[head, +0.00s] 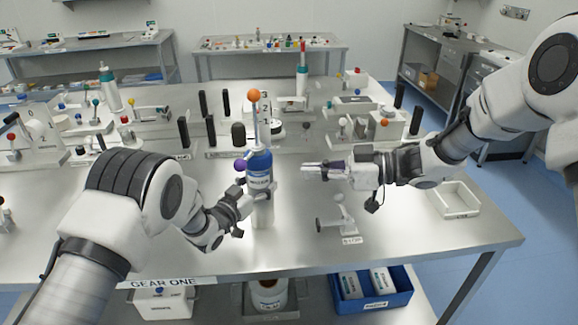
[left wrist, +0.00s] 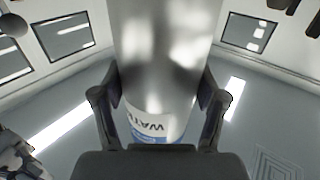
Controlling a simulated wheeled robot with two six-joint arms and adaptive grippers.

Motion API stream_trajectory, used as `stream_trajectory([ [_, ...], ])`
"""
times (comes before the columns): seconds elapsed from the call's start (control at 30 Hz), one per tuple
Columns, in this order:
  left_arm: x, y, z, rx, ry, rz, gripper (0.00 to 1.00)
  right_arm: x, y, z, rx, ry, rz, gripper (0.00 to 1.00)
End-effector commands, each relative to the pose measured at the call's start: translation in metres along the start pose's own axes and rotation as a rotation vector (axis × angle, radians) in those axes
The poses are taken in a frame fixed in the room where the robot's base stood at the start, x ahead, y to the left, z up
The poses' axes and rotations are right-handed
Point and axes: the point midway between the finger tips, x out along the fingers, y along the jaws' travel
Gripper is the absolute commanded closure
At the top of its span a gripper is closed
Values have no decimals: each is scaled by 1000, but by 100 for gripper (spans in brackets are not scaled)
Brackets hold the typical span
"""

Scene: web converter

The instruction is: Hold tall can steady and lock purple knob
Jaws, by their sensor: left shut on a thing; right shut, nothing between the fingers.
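In the left wrist view the can's pale, shiny body (left wrist: 155,60) fills the space between my left gripper's dark fingers (left wrist: 157,95), with part of a blue and white label showing. The purple knob (head: 240,165) shows at the can's left side; whether it touches the can I cannot tell. My right gripper (head: 306,168) is shut and empty, to the right of the can, apart from it, with its fingers pointing left.
An orange ball on a rod (head: 254,95) rises above the can. A small grey lever stand (head: 337,212) is below my right gripper, and a white tray (head: 455,200) lies at right. Black posts and fixtures crowd the table behind. The table's front right is clear.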

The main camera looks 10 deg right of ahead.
Motion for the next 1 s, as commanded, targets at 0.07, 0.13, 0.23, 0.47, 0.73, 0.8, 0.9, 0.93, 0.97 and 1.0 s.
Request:
stream_trajectory([
  [0.07, -2, 2, 10, -5, -19, 2, 89, -3, -1, 1, 1, 0, 1, 100],
  [0.13, -2, 2, 9, -5, -19, 2, 89, -4, -1, 1, 1, -1, 0, 100],
  [0.23, -2, 2, 8, -4, -19, 2, 89, -3, -1, 1, 1, -1, 0, 100],
  [0.47, -2, 2, 2, -4, -17, 2, 89, -3, -1, 0, 1, -1, 0, 100],
  [0.73, -1, 1, -1, -3, -11, 1, 3, -3, -1, 0, 1, -1, 0, 100],
  [0.8, -1, 1, -2, -2, -9, 1, 0, -3, -1, -1, 1, -1, 0, 100],
  [0.9, -1, 1, -3, -1, -7, 1, 0, -3, -1, -1, 1, -1, 0, 100],
  [0.93, -1, 1, -3, -1, -6, 1, 0, -3, -1, -1, 1, -1, 0, 100],
  [0.97, -1, 1, -3, -1, -6, 1, 0, -3, -1, -1, 1, -1, 0, 100],
  [1.0, 0, 1, -4, -1, -5, 1, 0, -3, -1, -1, 1, -1, 0, 100],
])
